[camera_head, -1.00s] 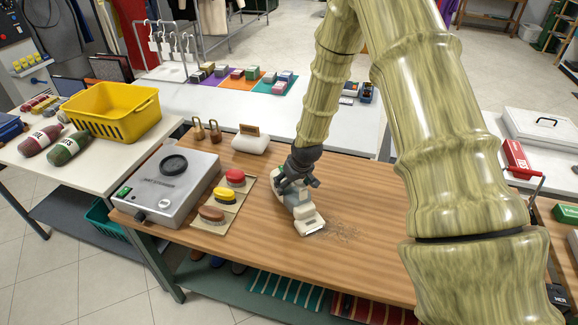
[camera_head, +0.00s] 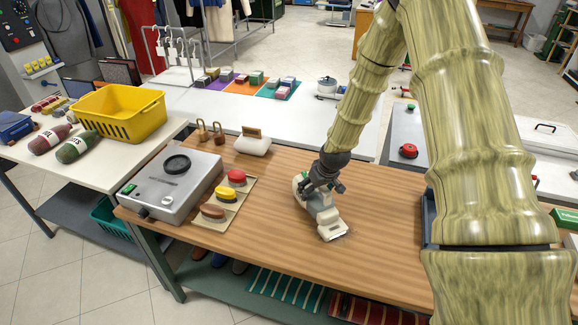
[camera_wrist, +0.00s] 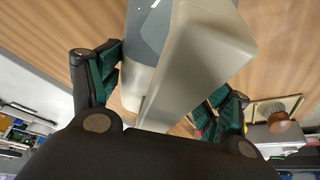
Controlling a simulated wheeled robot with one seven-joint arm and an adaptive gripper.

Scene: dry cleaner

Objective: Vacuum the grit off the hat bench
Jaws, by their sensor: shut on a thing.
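My gripper (camera_head: 323,186) is shut on a cream hand vacuum (camera_head: 324,214) with a grey clear part. Its nozzle end rests on or just above the wooden hat bench (camera_head: 270,230). In the wrist view the vacuum (camera_wrist: 200,60) sits between the green-padded fingers (camera_wrist: 164,95). A little dark grit (camera_head: 350,234) shows at the nozzle's right edge; any grit under the vacuum is hidden.
A yellow basket (camera_head: 118,112) stands on the left table. The bench's front middle is clear.

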